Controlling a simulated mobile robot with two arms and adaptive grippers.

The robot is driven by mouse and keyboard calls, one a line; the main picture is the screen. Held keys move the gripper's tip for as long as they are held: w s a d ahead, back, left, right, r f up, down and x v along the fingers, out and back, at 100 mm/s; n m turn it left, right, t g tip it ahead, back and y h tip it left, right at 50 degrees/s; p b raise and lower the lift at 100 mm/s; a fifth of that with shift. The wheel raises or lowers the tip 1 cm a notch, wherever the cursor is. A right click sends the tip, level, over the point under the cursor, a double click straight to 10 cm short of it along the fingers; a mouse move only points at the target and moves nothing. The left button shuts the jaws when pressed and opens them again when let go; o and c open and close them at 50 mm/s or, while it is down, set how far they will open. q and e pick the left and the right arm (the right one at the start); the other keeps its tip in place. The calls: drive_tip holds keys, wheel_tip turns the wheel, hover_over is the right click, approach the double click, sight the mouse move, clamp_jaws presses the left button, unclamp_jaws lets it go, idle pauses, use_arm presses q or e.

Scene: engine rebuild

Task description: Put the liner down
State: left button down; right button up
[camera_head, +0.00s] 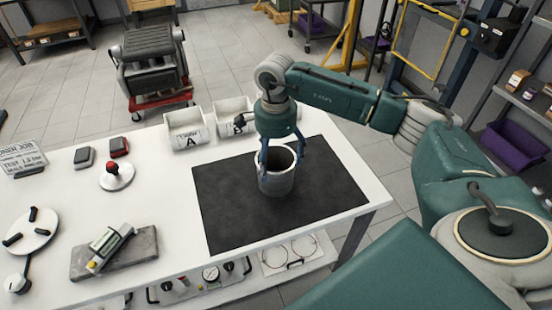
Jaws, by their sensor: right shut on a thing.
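The liner (276,181) is a grey, open-topped cylinder, upright over the black mat (225,212) on the white table. My right gripper (281,158) comes down from above and is shut on the liner's upper wall, with its fingers at the rim. I cannot tell whether the liner's bottom touches the mat or hangs just above it. My left gripper is not in view.
Two white bins, one marked A (187,138) and one marked B (233,129), stand behind the mat. The mat around the liner is clear.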

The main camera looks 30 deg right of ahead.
drive_tip(key=shift+f, duration=0.2)
drive_tip(key=o, duration=1.4)
drive_tip(key=shift+f, duration=0.1)
drive_tip(key=shift+c, duration=0.2)
wheel_tip(320, 180, up, 12)
drive_tip(key=b, duration=0.2)
drive_tip(key=shift+b, duration=0.35)
drive_tip(key=shift+s, duration=0.1)
